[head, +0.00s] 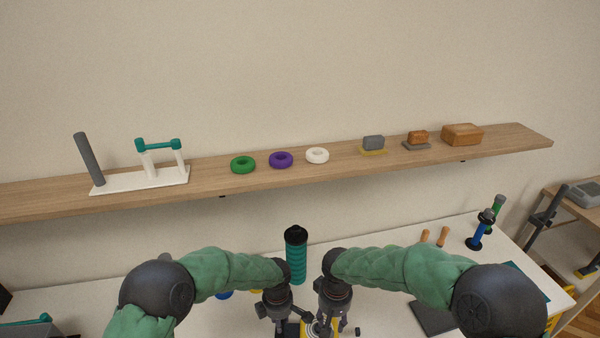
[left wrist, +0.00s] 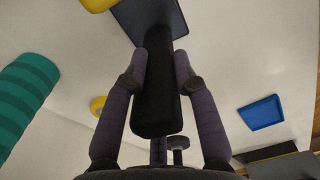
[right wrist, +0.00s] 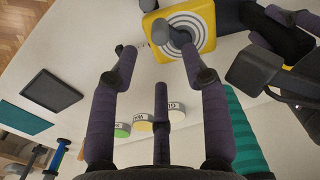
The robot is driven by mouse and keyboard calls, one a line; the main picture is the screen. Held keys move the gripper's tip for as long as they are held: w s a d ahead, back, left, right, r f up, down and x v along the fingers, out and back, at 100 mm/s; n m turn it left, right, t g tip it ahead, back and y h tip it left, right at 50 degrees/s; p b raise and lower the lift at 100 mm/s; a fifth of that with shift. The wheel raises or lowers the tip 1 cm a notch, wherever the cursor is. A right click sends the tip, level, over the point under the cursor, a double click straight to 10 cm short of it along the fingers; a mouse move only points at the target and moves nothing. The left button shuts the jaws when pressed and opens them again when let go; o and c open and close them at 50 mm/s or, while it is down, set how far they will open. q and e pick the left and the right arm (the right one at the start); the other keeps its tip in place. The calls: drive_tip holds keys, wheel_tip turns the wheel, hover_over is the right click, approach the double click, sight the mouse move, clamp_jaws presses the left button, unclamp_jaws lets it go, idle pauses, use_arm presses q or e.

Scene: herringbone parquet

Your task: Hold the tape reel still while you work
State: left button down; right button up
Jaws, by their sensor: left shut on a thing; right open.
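My left gripper (left wrist: 161,62) is shut on a thick black cylinder (left wrist: 157,105), which stands against a dark square plate (left wrist: 130,18). My right gripper (right wrist: 150,45) is open and empty. One of its fingertips overlaps a yellow square block with grey and white rings (right wrist: 205,22); I cannot tell whether they touch. The block also shows between the arms in the head view (head: 334,326). I cannot tell for sure which thing is the tape reel. In the head view my left gripper (head: 287,327) and my right gripper (head: 326,326) are close together, low in the picture, with their fingers mostly hidden.
A teal ribbed bottle (head: 296,262) stands just behind the grippers. Green (head: 243,168), purple (head: 281,163) and white rings (head: 317,158) lie on the wooden shelf (head: 220,180) above. A dark flat plate (head: 432,317) lies to the right. A blue tray (left wrist: 262,112) shows in the left wrist view.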

drive_tip(key=shift+f, duration=4.1)
drive_tip(key=c, duration=0.7)
drive_tip(key=shift+c, duration=0.2)
